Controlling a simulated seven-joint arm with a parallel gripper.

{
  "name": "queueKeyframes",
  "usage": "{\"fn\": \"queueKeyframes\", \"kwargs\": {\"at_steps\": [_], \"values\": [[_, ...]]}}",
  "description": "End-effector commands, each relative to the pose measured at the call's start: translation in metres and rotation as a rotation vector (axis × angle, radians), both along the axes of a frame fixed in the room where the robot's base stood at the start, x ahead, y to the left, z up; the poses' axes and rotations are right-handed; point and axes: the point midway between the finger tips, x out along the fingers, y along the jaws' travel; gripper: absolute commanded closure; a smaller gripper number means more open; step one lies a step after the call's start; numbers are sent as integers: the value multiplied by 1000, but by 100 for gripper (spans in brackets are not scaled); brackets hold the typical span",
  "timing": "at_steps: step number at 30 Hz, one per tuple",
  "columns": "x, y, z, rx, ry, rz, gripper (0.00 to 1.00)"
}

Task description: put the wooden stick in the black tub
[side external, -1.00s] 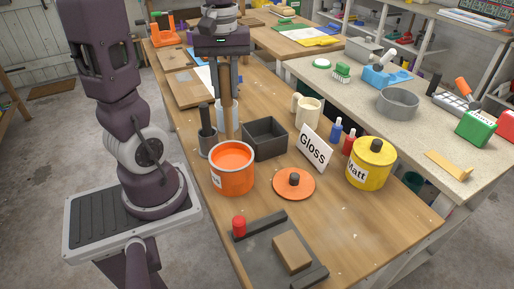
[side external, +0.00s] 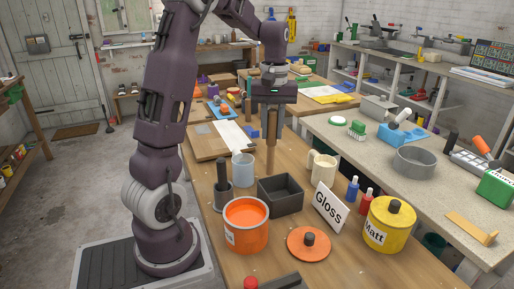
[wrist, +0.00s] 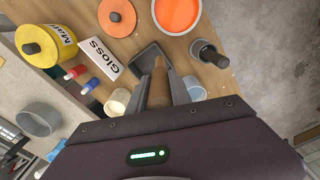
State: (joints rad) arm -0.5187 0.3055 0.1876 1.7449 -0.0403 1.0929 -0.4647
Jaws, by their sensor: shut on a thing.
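My gripper (side external: 269,141) is shut on the wooden stick (side external: 270,126), a brown rod held upright between the fingers, above the bench. In the wrist view my gripper (wrist: 164,78) grips the stick (wrist: 158,88), whose tip points away from the camera. The black tub (side external: 281,206) is an open, square, dark box on the bench, apparently empty. In the side view the gripper and stick are above and behind it. In the wrist view the tub (wrist: 148,56) lies just beyond the stick's tip, partly hidden by finger and stick.
An orange paint pot (side external: 246,238), a dark pot with a handle standing in it (side external: 222,198) and a pale jug (side external: 243,168) are left of the tub. A cream mug (side external: 323,166), Gloss sign (side external: 329,206) and yellow Matt tin (side external: 389,223) stand right.

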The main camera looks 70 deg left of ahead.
Motion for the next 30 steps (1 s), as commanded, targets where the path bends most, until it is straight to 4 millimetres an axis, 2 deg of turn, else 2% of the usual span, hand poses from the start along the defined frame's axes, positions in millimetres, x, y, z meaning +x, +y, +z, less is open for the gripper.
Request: {"fn": "queueKeyframes", "kwargs": {"at_steps": [1,3,7,11,30], "values": [[15,10,-6,-4,2,0,100],[33,20,-13,-11,-2,-1,100],[50,28,-20,-18,-9,-4,100],[51,29,-29,-20,-9,-3,100],[50,28,-102,-20,-8,-4,100]]}}
